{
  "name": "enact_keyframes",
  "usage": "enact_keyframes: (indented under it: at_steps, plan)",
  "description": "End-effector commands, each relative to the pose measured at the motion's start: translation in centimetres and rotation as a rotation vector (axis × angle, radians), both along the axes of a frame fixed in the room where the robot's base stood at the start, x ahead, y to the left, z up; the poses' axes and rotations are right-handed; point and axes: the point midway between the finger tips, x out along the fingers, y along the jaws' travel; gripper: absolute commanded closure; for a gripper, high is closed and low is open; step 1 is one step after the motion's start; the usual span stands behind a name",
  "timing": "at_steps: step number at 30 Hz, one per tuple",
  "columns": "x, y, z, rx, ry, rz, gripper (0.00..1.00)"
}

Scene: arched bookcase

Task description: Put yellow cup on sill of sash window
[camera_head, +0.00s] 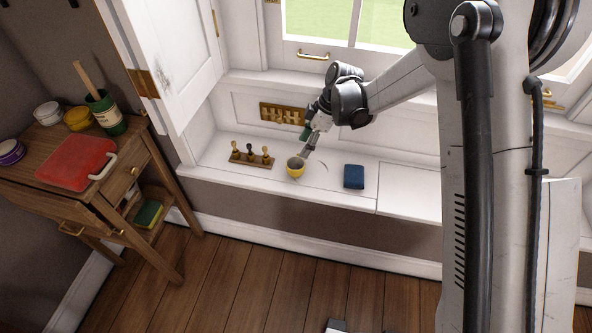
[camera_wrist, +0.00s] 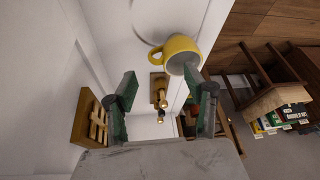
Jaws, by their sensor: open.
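The yellow cup (camera_head: 296,169) sits on the white bench top (camera_head: 330,186) below the window, close to its front edge. In the wrist view the cup (camera_wrist: 182,52) shows its handle toward the left and its open rim toward my fingers. My gripper (camera_head: 307,153) is open, reaching down just above and behind the cup. In the wrist view the green fingers (camera_wrist: 160,74) are apart with nothing held, and the cup lies beyond the right fingertip; contact cannot be told. The sash window (camera_head: 345,24) is above, with a white sill ledge (camera_head: 255,80) under it, partly hidden by my arm.
A wooden stand with three pegs (camera_head: 251,160) is left of the cup, and a blue book (camera_head: 353,177) is to the right. A brass-coloured rack (camera_head: 283,114) is on the panel behind. An open white shutter (camera_head: 178,60) bounds the left. A wooden table (camera_head: 110,190) stands further left.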

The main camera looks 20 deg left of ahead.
Motion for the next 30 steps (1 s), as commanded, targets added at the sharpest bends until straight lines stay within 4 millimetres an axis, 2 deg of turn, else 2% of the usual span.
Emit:
enact_keyframes:
  at_steps: [1, 10, 18, 26, 27, 30]
  plan:
    - [-0.1, 0.3, -0.9, 0.000, 0.000, 0.001, 0.52]
    - [-0.5, 1.1, -2.8, 0.000, 0.000, 0.000, 0.52]
    - [-1.0, 2.4, -6.3, 0.000, 0.000, 0.000, 0.52]
    - [-1.1, 2.6, -6.7, 0.000, 0.000, 0.000, 0.52]
    - [-1.1, 2.6, -6.7, 0.000, 0.000, 0.000, 0.53]
    - [-1.1, 2.6, -6.7, 0.000, 0.000, -0.001, 0.67]
